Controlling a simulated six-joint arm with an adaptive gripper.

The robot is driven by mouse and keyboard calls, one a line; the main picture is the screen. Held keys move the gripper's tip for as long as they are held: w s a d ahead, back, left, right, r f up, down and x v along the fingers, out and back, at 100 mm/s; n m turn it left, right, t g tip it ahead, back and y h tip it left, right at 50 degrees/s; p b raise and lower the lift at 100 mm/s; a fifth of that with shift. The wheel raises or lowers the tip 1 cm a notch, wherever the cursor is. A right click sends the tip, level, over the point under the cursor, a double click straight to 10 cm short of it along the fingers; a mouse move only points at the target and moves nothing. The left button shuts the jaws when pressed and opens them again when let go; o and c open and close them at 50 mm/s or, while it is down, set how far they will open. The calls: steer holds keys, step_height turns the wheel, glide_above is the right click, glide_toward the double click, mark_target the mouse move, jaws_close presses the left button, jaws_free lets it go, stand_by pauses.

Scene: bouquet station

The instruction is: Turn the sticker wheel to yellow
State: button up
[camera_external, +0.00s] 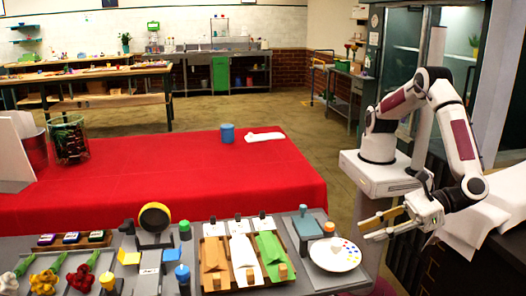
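The sticker wheel (335,254) is a white disc with several coloured dots near its right side. It lies at the right end of the grey front bench. The dots are too small for me to tell which colour is selected. My gripper (364,231) is above and to the right of the wheel, pointing left, apart from it. Its two fingers are spread and nothing shows between them.
An orange-topped post (329,229) and a blue-grey block (306,225) stand just behind the wheel. A wooden tray (206,285) with wrapped sheets lies to its left. The red table (170,175) behind has wide free room.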

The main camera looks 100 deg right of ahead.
mark_target(341, 242)
steer(key=shift+w, duration=0.1)
stand_by(0.3)
steer(key=shift+x, duration=3.8)
steer(key=shift+f, duration=0.1)
jaws_close()
